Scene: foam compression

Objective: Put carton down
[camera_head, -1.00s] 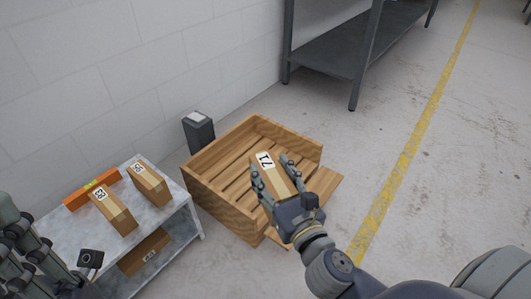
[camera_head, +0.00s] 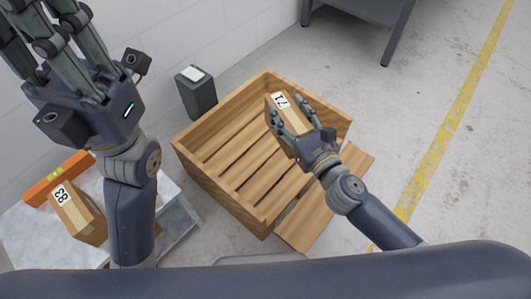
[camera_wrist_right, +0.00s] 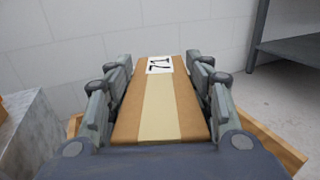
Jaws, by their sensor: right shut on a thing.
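A brown carton (camera_head: 285,103) with a white label reading 71 is in my right gripper (camera_head: 292,118), over the right part of the wooden crate (camera_head: 215,195). In the right wrist view the carton (camera_wrist_right: 160,110) lies between the fingers, which press both its sides; its label faces up. I cannot tell whether the carton's underside, which is hidden, touches the slatted floor. My left gripper (camera_head: 58,45) is raised at upper left, fingers extended, open and empty.
A table (camera_head: 185,215) at lower left, partly behind my left arm, bears a carton labelled 83 (camera_head: 80,215) and an orange level (camera_head: 50,180). A dark post (camera_head: 197,95) stands behind the crate. A grey shelf (camera_head: 372,8) is at the back. The crate's slats are bare.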

